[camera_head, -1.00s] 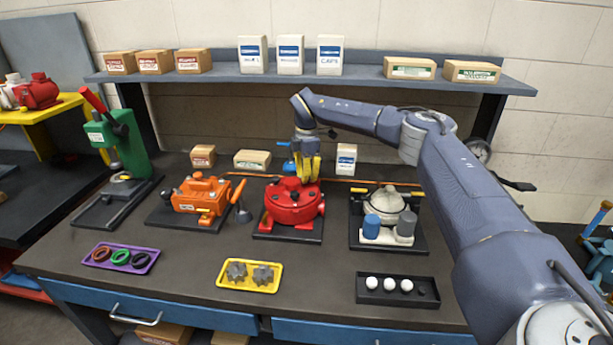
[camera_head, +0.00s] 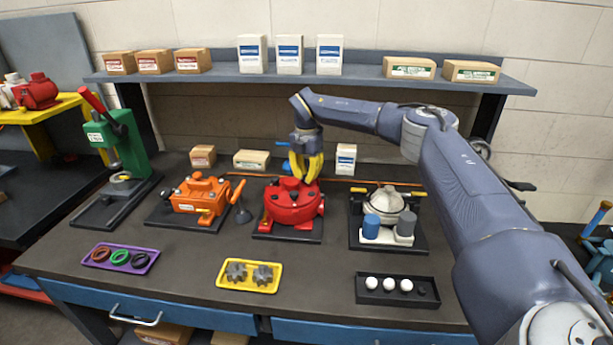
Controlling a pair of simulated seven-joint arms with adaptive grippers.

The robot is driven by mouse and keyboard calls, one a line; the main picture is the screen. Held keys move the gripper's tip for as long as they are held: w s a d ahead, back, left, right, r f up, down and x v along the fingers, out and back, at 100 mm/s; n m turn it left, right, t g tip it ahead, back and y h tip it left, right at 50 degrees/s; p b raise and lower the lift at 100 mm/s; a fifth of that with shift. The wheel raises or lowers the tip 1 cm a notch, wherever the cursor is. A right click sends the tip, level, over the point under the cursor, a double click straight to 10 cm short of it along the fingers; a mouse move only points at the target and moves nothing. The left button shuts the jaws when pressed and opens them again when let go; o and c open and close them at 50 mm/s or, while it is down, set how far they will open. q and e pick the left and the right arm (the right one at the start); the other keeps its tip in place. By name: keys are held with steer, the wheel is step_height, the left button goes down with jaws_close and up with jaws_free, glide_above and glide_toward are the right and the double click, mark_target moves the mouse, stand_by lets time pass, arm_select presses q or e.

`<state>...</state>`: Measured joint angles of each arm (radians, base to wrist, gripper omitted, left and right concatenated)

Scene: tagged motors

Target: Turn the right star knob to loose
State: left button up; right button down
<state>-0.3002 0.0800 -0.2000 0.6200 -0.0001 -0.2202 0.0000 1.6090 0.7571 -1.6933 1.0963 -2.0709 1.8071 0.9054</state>
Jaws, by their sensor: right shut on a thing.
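My right gripper (camera_head: 306,179) reaches down from above onto the red round motor housing (camera_head: 291,212), which stands on a black base plate at the middle of the bench. Its yellow fingers are shut on a star knob on top of the housing, at its back right. The fingers hide that knob, so its setting cannot be read. Other small dark knobs show on the housing's top. Two loose grey star-shaped parts (camera_head: 237,271) (camera_head: 263,275) lie in a yellow tray (camera_head: 247,289) in front. My left gripper is out of view.
An orange motor (camera_head: 200,196) and a green press (camera_head: 125,150) stand to the left. A grey unit with cylinders (camera_head: 388,203) is to the right. A purple tray (camera_head: 121,269) and a black tray (camera_head: 397,299) lie in front. A shelf (camera_head: 350,79) spans the back.

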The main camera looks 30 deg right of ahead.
mark_target(305, 177)
steer(key=shift+s+a+f, duration=0.15)
steer(key=shift+a, duration=0.2)
steer(key=c, duration=1.7)
jaws_free()
steer(key=o, duration=0.4)
steer(key=shift+o, duration=0.7)
steer(key=shift+d, duration=0.1)
steer(key=shift+d+r, duration=0.1)
steer(key=shift+r, duration=0.1)
step_height(305, 177, up, 12)
